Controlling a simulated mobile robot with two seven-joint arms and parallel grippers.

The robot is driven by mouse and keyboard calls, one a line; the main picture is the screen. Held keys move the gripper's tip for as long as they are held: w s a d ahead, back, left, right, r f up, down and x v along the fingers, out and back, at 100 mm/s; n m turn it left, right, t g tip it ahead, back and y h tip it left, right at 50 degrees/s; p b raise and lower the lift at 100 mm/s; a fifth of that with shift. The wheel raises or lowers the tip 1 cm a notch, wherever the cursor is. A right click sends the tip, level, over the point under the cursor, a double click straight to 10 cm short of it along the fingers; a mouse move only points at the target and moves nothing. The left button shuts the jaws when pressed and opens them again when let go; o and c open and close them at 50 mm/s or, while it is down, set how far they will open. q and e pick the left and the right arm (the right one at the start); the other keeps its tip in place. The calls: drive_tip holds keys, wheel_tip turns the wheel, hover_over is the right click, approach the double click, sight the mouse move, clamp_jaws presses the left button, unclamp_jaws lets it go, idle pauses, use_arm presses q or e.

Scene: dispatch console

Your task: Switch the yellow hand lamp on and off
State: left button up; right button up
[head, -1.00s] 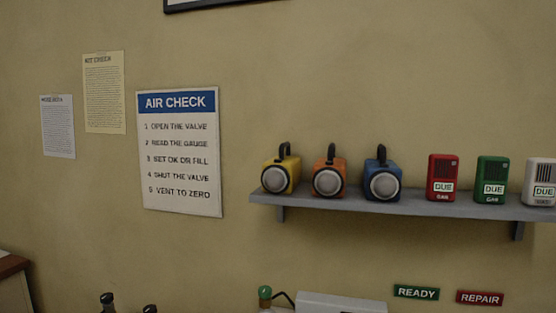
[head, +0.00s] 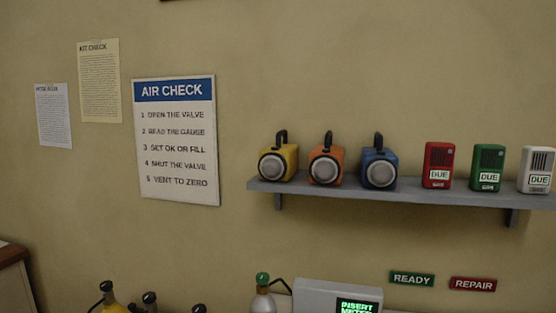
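The yellow hand lamp (head: 278,162) stands upright on the left end of a grey wall shelf (head: 410,193) in the head view. It has a black handle on top and a round pale lens facing me. The lens looks grey and unlit. An orange hand lamp (head: 326,164) and a blue hand lamp (head: 379,166) stand to its right on the same shelf. Neither of my grippers shows in the view.
Red (head: 437,165), green (head: 487,167) and white (head: 537,169) gas meters marked DUE stand farther right on the shelf. Below are a grey box with a lit screen (head: 318,294) and a green-topped cylinder (head: 262,298). An AIR CHECK sign (head: 176,140) hangs to the left.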

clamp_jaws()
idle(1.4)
